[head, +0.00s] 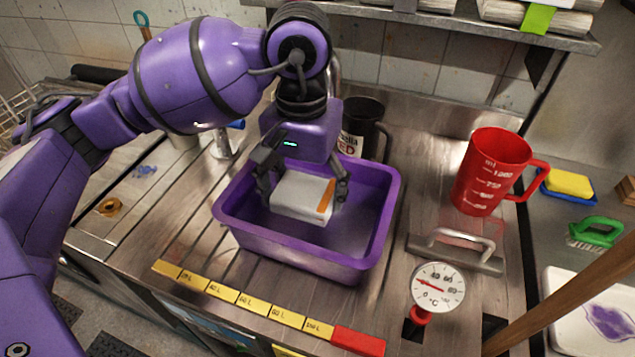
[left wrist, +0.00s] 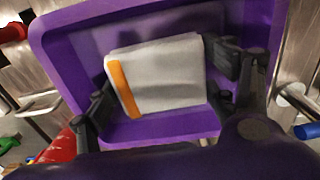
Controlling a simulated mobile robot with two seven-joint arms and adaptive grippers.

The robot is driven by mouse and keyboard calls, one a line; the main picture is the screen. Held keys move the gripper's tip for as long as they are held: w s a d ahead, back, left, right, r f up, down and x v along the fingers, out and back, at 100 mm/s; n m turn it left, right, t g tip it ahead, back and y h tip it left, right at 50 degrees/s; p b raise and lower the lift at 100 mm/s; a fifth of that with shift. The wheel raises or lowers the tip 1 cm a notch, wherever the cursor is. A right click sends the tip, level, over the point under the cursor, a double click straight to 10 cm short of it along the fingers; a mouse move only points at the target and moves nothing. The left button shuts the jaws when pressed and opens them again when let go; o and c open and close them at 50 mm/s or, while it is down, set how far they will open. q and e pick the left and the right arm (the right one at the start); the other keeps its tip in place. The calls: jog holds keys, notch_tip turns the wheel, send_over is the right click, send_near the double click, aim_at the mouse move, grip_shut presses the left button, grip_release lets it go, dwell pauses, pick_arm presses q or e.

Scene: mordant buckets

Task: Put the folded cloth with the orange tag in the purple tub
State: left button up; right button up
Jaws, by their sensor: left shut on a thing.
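The folded cloth (head: 298,196) is whitish-grey with an orange tag along one end. My left gripper (head: 302,188) is shut on it, one finger at each side. The cloth is over the inside of the purple tub (head: 300,258), within its rim. In the left wrist view the cloth (left wrist: 160,75) lies between the two dark fingers (left wrist: 165,105), with the purple tub (left wrist: 65,50) around it. I cannot tell whether the cloth touches the tub's floor. My right gripper is not in view.
A red measuring jug (head: 490,172) stands right of the tub, with a dial thermometer (head: 437,288) in front. A dark labelled mug (head: 362,128) stands behind the tub. A ruler strip (head: 255,303) runs along the front edge. Folded cloths with a green tag (head: 537,18) sit on the shelf above.

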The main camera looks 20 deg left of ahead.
pick_arm(q)
send_over(306, 239)
jog(key=f, duration=0.4)
jog(key=shift+s+f, duration=0.2)
jog(key=shift+f, duration=0.05)
notch_tip(306, 239, down, 4)
jog(key=shift+w+f+p, duration=0.1)
jog(key=shift+f+p, duration=0.15)
jog(key=shift+p, duration=0.15)
jog(key=shift+f, duration=0.55)
jog(key=o, duration=1.2)
jog(key=shift+c, duration=0.2)
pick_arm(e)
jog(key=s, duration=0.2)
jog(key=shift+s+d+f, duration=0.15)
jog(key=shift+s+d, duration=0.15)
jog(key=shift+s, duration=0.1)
pick_arm(q)
jog(key=shift+r, duration=0.1)
